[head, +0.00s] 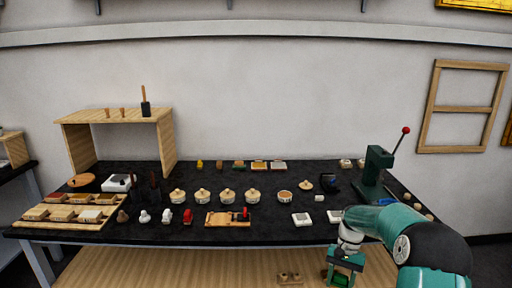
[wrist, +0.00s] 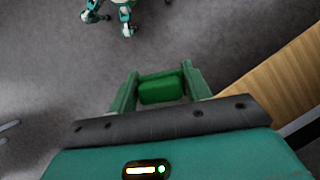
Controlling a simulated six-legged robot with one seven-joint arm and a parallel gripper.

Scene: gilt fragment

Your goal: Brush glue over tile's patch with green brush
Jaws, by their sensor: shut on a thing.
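My gripper (head: 342,274) is low at the front of the black bench, over the pale wooden surface. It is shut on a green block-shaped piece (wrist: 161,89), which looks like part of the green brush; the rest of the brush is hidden. An open round pot (head: 285,197) with brown contents stands on the bench, its lid (head: 305,186) apart to the right; I cannot tell whether it holds the glue. No patch can be made out on either.
Several lidded pots (head: 228,196) stand left of the open pot. A wooden board (head: 228,219) with a red item lies at the front. A green lever press (head: 374,175) stands at the right, near my arm. A compartment tray (head: 65,213) is far left.

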